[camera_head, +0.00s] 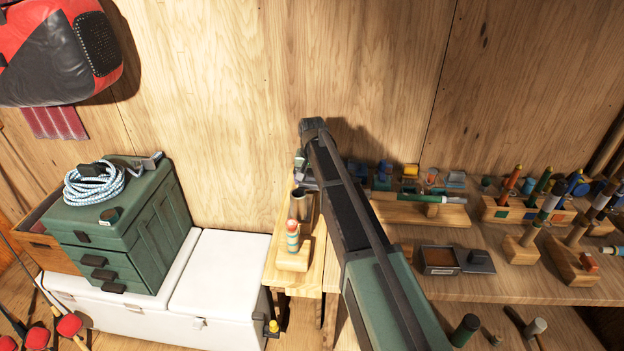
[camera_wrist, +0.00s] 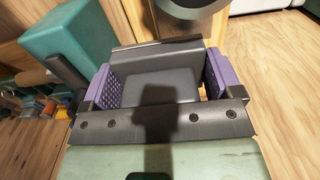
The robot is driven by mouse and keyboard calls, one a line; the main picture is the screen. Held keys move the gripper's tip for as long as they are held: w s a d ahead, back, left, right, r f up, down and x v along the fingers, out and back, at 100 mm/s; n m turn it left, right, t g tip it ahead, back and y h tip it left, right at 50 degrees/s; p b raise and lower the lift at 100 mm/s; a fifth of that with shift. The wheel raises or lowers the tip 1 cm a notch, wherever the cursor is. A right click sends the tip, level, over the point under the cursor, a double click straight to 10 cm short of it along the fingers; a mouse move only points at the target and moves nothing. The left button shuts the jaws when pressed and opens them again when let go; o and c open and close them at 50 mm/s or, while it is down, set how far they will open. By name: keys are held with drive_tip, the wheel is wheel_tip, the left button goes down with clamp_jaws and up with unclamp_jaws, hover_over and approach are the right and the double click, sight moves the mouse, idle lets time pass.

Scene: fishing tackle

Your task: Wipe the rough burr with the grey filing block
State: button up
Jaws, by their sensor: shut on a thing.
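The grey filing block (camera_wrist: 158,88) is between the purple-padded fingers of my gripper (camera_wrist: 160,78) in the wrist view. My gripper is shut on it, with a pad at each side. A rounded grey metal part (camera_wrist: 190,8) shows just beyond the block at the top edge; I cannot tell whether they touch. I cannot make out the rough burr in either view. In the head view my arm reaches to the back left end of the wooden bench, and it hides most of the gripper and the block.
A striped float (camera_head: 292,236) stands on a small wooden base beside my arm, with a brown cylinder (camera_head: 298,205) behind it. A teal block (camera_wrist: 65,48) is left of the gripper. Wooden racks (camera_head: 420,212) with tackle fill the bench to the right. A white cooler (camera_head: 215,280) stands left.

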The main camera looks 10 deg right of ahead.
wheel_tip(320, 180, up, 3)
drive_tip(key=p, duration=0.3)
drive_tip(key=shift+r, duration=0.2)
drive_tip(key=shift+f, duration=0.15)
drive_tip(key=shift+f+b, duration=0.55)
drive_tip(key=shift+b, duration=0.2)
